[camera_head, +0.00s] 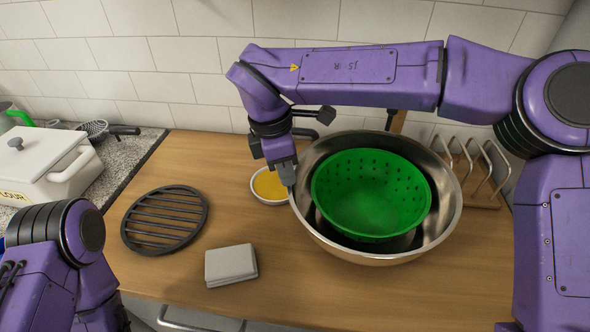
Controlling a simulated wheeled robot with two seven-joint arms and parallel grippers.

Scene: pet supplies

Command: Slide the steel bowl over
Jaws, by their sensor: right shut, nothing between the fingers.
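The steel bowl (452,212) is large and shiny and stands on the wooden counter, right of the middle. A green perforated colander (370,195) sits inside it, with something dark beneath the colander. My right gripper (289,186) points down at the bowl's left rim, its fingers shut with nothing between them. The fingertips are at or very near the outside of the rim; I cannot tell whether they touch it. My left arm shows at the lower left, but its gripper is out of view.
A small white bowl of yellow food (268,187) is just left of my right gripper. A round black trivet (163,219) and a grey folded cloth or block (230,265) lie further left. A wire rack (480,165) stands right of the steel bowl. Counter is free in front.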

